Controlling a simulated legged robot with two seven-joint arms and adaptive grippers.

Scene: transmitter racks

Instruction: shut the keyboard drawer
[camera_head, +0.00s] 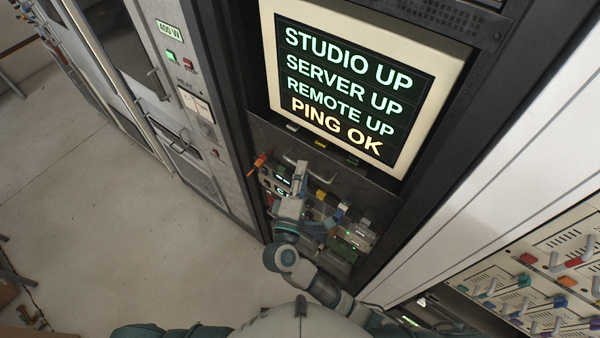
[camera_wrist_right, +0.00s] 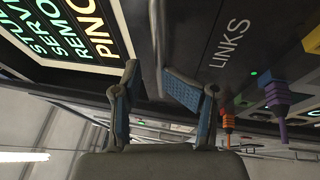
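The keyboard drawer is most likely the dark panel (camera_head: 378,178) just below the lit monitor, with a thin metal handle (camera_head: 322,178) on it. How far it stands out is hard to tell from above. My right gripper (camera_head: 297,170) is at the left part of this handle. In the right wrist view its two fingers (camera_wrist_right: 147,70) are spread, with a dark bar (camera_wrist_right: 157,35), likely the handle, running between them beside a panel marked LINKS (camera_wrist_right: 230,43). I cannot tell whether they touch it. My left gripper is not in view.
The monitor (camera_head: 350,85) sits above the panel. Below are plugs and cables, including an orange plug (camera_head: 260,160) and a green-lit unit (camera_head: 357,236). In the right wrist view a purple plug (camera_wrist_right: 278,95) is near. Open floor (camera_head: 130,230) lies left; a knobbed console (camera_head: 540,285) stands right.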

